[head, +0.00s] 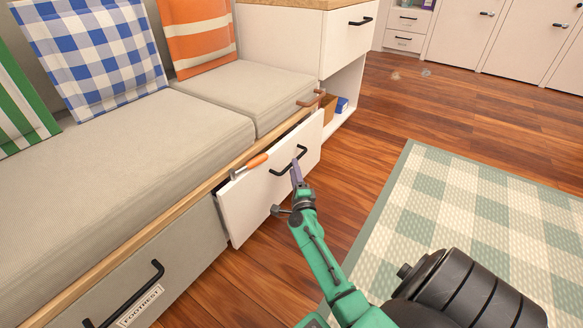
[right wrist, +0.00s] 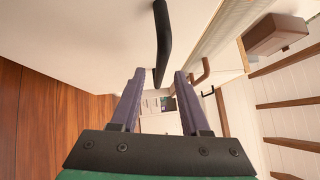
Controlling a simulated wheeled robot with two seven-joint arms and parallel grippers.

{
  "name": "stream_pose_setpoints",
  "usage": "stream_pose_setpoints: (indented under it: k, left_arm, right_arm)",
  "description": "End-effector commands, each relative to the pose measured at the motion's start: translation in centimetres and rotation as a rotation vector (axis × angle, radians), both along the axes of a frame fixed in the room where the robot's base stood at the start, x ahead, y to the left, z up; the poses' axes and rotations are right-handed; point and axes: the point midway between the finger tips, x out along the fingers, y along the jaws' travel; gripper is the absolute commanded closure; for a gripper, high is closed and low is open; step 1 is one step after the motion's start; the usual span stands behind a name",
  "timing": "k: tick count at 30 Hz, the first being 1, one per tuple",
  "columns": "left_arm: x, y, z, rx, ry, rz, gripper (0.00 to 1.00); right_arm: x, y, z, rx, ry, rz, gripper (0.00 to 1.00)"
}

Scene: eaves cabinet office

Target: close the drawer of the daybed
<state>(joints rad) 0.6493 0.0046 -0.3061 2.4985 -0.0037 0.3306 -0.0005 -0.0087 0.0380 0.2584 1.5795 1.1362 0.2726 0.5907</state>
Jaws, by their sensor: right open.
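The daybed (head: 120,150) has a grey seat and a wooden edge rail. Its drawer (head: 262,195) stands partly pulled out, with a plain white front and a black bar handle (head: 289,160). My right gripper (head: 296,172) is at the drawer front, close to the handle's lower right side. In the right wrist view its two purple fingers (right wrist: 158,76) are apart. The black handle (right wrist: 162,40) comes down to between the fingertips there; I cannot tell if they touch it. An orange-handled tool (head: 250,165) shows at the drawer's top left edge. My left gripper is not in view.
A footrest panel (head: 190,250) with a black handle and label is left of the drawer. A white cabinet (head: 290,38) with an open shelf stands beyond the daybed. A brown peg-like piece (head: 312,98) sticks out by the rail. A checked rug (head: 450,215) lies on the right.

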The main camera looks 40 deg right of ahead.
Motion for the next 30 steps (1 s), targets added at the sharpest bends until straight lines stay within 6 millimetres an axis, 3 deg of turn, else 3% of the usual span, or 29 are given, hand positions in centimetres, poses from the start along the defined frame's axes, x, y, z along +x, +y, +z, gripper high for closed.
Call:
stream_pose_setpoints:
  k: [6, 14, 18, 30]
  left_arm:
    - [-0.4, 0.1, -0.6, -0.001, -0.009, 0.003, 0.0]
    - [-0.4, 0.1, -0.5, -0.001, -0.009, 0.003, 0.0]
    - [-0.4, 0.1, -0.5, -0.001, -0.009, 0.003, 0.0]
    - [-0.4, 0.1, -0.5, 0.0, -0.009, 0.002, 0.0]
  right_arm:
    - [2.9, -1.5, 0.3, 0.001, 0.0, 0.0, 0.54]
    - [3.1, -1.7, 0.5, 0.001, 0.002, 0.0, 0.54]
    - [3.1, -1.7, 0.4, 0.001, 0.002, 0.0, 1.0]
    - [3.1, -1.6, 0.4, 0.002, 0.001, 0.0, 1.0]
